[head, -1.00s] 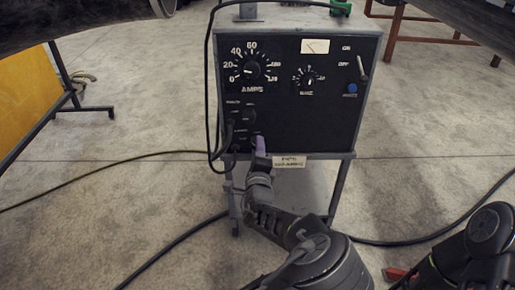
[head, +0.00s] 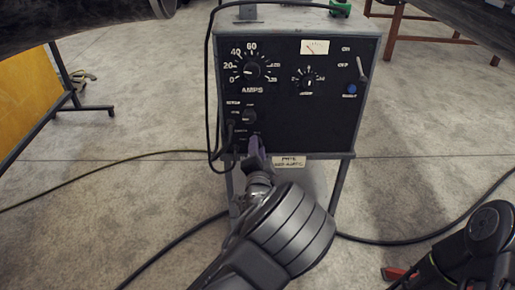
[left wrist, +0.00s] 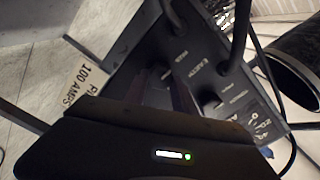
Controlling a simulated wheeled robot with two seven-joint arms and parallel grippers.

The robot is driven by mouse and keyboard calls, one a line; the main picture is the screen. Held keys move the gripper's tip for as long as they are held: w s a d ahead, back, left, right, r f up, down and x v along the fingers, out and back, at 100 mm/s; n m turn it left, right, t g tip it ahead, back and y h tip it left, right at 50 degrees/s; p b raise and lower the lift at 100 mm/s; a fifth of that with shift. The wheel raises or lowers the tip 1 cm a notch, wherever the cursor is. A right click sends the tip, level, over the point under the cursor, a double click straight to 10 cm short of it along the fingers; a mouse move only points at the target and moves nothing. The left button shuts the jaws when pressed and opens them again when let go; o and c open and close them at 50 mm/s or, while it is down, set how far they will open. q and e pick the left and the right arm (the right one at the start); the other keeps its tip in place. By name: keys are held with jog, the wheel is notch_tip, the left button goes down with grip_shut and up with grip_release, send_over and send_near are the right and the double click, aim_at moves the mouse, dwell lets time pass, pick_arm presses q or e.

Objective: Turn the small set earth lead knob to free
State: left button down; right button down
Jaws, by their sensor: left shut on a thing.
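The small set (head: 325,120) is a grey box with a black front panel on a stand. Amps dial, smaller dial, meter, switch and blue button are on its panel. My left gripper (head: 256,146) is at the panel's lower left, below a black knob (head: 249,116) and right of the plugged-in cables. It is shut on the earth lead knob, which its fingers hide in the head view. In the left wrist view, its dark purple fingers (left wrist: 182,98) reach the panel beside an "EARTH" label. The knob's pointer cannot be read.
A black cable (head: 209,90) hangs down the set's left side to the panel sockets. Other cables cross the concrete floor. A yellow panel (head: 22,100) stands at left, and a red-brown frame (head: 430,42) at the back right. Dark pipe ends (head: 80,20) show along the top.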

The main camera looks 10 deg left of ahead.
dwell(0.3)
pick_arm(q)
jog(key=c, duration=1)
grip_release()
jog(key=shift+c, duration=0.2)
jog(key=shift+s, duration=0.1)
jog(key=p+v, duration=0.2)
jog(key=v, duration=0.5)
jog(key=shift+s, duration=0.35)
jog(key=shift+f, duration=0.1)
